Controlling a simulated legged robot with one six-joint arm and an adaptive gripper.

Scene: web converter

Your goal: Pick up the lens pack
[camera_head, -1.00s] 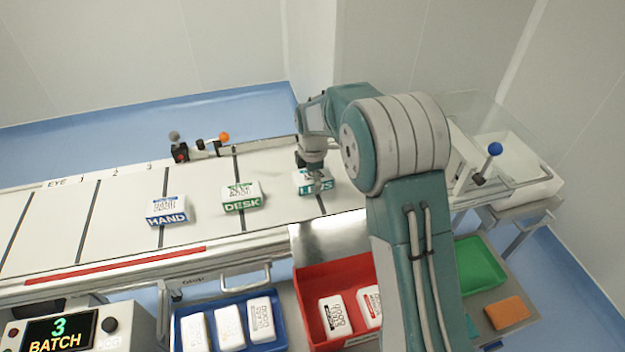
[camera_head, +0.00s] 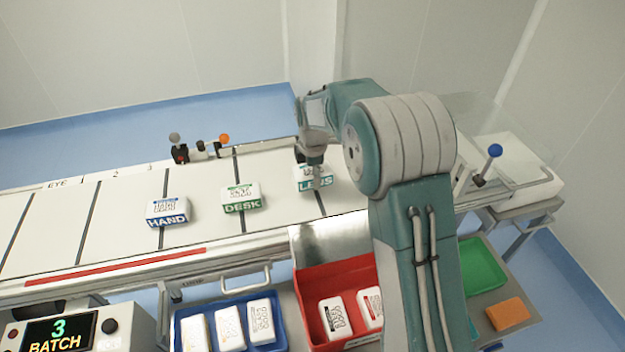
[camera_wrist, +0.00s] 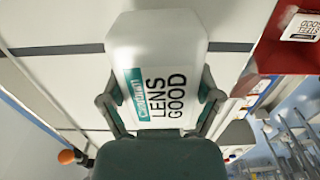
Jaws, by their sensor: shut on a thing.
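The lens pack (camera_head: 304,184) is a white pack with teal lettering, at the right part of the white conveyor in the head view. In the wrist view the lens pack (camera_wrist: 160,50) shows the words "LENS GOOD" and a teal label. My gripper (camera_head: 315,172) is over it from above, and its fingers (camera_wrist: 160,105) are shut on the two sides of the pack. In the head view the fingers partly cover the pack. I cannot tell clearly how far its underside is above the belt.
The desk pack (camera_head: 240,199) and hand pack (camera_head: 167,211) lie to the left on the belt (camera_head: 110,220). In front are a blue tray (camera_head: 282,335) and a red tray (camera_head: 310,282) holding packs. A green tray (camera_head: 482,262) and orange block (camera_head: 505,314) are at right.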

